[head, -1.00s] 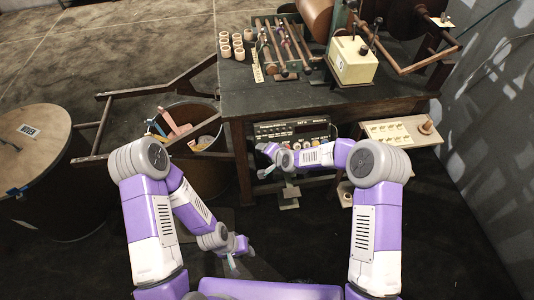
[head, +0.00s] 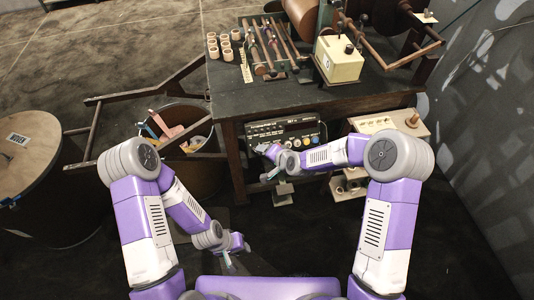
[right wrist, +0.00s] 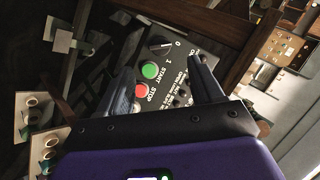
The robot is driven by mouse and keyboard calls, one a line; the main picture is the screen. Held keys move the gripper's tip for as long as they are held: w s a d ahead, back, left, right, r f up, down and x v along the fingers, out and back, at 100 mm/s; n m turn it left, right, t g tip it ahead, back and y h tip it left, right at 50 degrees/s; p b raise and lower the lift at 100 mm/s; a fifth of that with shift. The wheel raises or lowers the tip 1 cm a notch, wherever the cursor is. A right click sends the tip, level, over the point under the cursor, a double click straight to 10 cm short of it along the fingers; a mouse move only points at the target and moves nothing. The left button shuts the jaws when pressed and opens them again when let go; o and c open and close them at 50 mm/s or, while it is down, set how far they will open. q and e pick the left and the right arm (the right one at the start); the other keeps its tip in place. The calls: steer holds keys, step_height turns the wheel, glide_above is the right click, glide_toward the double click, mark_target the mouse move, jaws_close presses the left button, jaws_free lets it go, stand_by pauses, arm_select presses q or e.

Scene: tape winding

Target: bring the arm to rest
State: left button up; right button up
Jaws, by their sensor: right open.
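My right arm reaches across the front of the bench, with its gripper (head: 266,161) before the control panel (head: 286,132). In the right wrist view this gripper (right wrist: 165,88) is open, its two dark fingers apart with nothing held between them. The panel's green START button (right wrist: 150,70), red STOP button (right wrist: 141,91) and black knob (right wrist: 160,45) show beyond and between the fingers. My left gripper (head: 230,262) hangs low over the dark floor, pointing down, away from the bench. Its jaw opening is too small to make out.
The bench (head: 330,100) carries a cream box (head: 338,60), rods and several small rings. A bin (head: 190,150) with tools stands left of it, a large drum (head: 35,170) farther left. A cream tray (head: 385,125) is at the right, near the grey wall (head: 490,130).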

steer(key=s+d+f+n+g+p, duration=0.1)
steer(key=s+d+f+g, duration=0.1)
steer(key=s, duration=0.7)
steer(key=s+d+f+n+g+h+p, duration=0.1)
steer(key=s+d+f, duration=0.3)
steer(key=s, duration=0.6)
steer(key=s+d+f+n+g+p, duration=0.1)
steer(key=s+d+f+g, duration=0.3)
steer(key=s, duration=0.5)
steer(key=shift+s+f+h+p, duration=0.2)
steer(key=shift+f+h+p, duration=0.15)
steer(key=shift+f, duration=0.55)
steer(key=shift+d, duration=0.1)
